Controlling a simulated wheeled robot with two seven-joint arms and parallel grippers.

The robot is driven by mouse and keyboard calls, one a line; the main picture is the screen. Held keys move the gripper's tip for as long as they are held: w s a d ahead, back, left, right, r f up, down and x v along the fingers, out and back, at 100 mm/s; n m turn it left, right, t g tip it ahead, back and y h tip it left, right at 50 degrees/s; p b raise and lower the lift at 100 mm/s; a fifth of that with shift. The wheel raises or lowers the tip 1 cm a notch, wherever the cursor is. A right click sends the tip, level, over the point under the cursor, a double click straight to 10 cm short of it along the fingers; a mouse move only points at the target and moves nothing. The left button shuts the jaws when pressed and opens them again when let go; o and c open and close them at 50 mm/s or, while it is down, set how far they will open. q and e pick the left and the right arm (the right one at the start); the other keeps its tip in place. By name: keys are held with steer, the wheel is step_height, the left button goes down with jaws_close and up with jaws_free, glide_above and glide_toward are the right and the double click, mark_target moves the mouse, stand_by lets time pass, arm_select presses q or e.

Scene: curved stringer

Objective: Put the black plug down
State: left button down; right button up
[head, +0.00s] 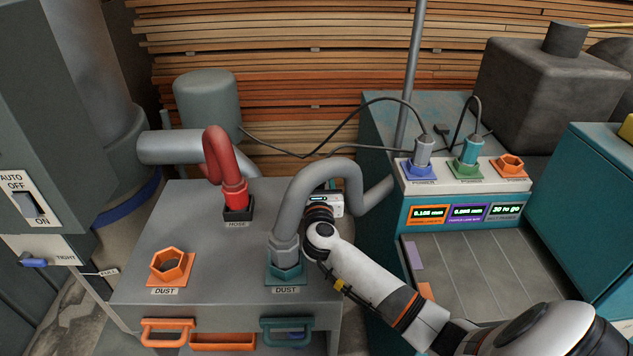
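A small dark piece that looks like the black plug (441,130) lies on the top of the teal machine (385,125), behind the socket panel, beside a dark cable. No gripper is near it. My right arm comes in from the lower right. My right gripper (330,203) is over the grey cabinet, right beside the grey hose (300,190). Its fingers are hidden, so I cannot tell whether it is open or touches the hose. My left gripper is out of view.
The socket panel (408,184) holds a grey plug (423,152) in blue and a teal plug (469,149) in green; the orange socket (510,166) is empty. A red hose (220,165) and an empty orange dust port (170,266) are on the grey cabinet (205,290).

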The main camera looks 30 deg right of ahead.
steer(key=shift+r, duration=0.15)
steer(key=shift+s+a, duration=0.15)
steer(key=shift+s, duration=0.05)
steer(key=v, duration=0.7)
stand_by(0.5)
